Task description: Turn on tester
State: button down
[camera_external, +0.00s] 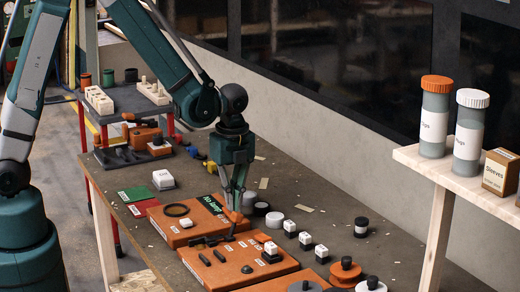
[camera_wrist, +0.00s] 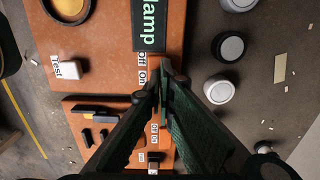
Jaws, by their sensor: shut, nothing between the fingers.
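The tester appears to be the orange box (camera_external: 160,228) on the workbench. It also shows in the wrist view (camera_wrist: 110,40). It bears a black display (camera_wrist: 149,20) with green lettering ending in "lamp", a white button (camera_wrist: 72,68) marked "Test", and Off and On labels (camera_wrist: 142,66) at its right front edge. My gripper (camera_external: 233,207) is shut and empty, pointing down at that edge. In the wrist view its fingertips (camera_wrist: 160,76) are right beside the On label. The switch itself is hidden by the fingers, and I cannot tell whether they touch it.
A second orange panel (camera_external: 222,275) with black slots lies just in front of the tester. Several round and square knobs stand to the right, including a grey-white cap (camera_external: 275,220). A raised wooden shelf (camera_external: 425,165) with two jars is at the far right.

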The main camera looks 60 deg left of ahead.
notch_tip(320, 180, up, 13)
jog(key=d+p, duration=0.1)
jog(key=p, duration=0.1)
jog(key=shift+d+r, duration=0.2)
jog(key=shift+s+r, duration=0.1)
jog(key=shift+r, duration=0.05)
dwell(0.7)
jog(key=s+a+r+n+t+b, duration=0.1)
jog(key=s+r+n+t, duration=0.1)
jog(key=s+r+n, duration=0.2)
jog(key=s+a+r+n+t+b, duration=0.1)
jog(key=s+r+n+t, duration=0.1)
jog(key=s+n, duration=0.6)
jog(key=s+a+r+n+t, duration=0.2)
jog(key=s+r+n, duration=0.3)
jog(key=s, duration=0.5)
jog(key=shift+r+n+t+b, duration=0.3)
jog(key=shift+n+t+b, duration=0.1)
jog(key=shift+n+t, duration=0.15)
